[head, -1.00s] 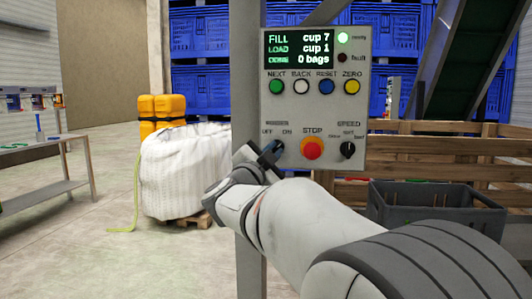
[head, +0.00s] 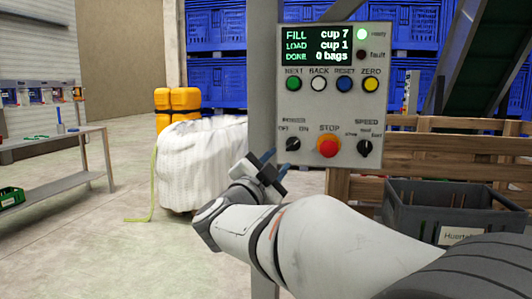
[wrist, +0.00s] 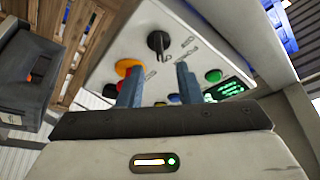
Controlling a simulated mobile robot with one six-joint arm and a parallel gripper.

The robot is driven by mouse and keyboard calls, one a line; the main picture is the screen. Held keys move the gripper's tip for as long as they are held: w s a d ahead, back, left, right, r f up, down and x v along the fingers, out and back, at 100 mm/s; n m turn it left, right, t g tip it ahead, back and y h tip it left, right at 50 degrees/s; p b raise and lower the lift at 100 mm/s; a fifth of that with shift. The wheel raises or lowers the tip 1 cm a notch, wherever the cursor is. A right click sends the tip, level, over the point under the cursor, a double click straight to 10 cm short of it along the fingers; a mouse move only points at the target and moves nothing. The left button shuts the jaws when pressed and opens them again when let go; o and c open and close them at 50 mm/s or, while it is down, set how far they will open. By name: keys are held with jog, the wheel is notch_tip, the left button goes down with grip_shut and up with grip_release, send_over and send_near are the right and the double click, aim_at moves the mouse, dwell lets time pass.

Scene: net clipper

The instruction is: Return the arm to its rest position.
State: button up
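My gripper (head: 277,163) is in front of the panel's lower left corner in the head view, with its two blue fingers apart and nothing between them. In the wrist view my gripper (wrist: 160,68) faces the control panel (wrist: 110,55), which appears tilted. In the head view the control panel (head: 348,112) is upright on a post. Its black power knob (head: 293,144) is just above the fingers and looks clear of them. Whether it points to OFF or ON is too small to tell. The screen (head: 317,46) reads FILL cup 7, LOAD cup 1, DONE 0 bags.
The green ready lamp (head: 362,34) is lit. A red stop button (head: 328,146) sits beside the knobs. A grey crate (head: 440,207) is at right before wooden bins (head: 470,150). A white bulk bag (head: 195,165) and a side table (head: 60,150) stand left, with open floor between.

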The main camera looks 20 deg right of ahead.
jog(key=shift+s+a+f, duration=0.15)
jog(key=shift+s+a, duration=0.1)
jog(key=shift+a, duration=0.05)
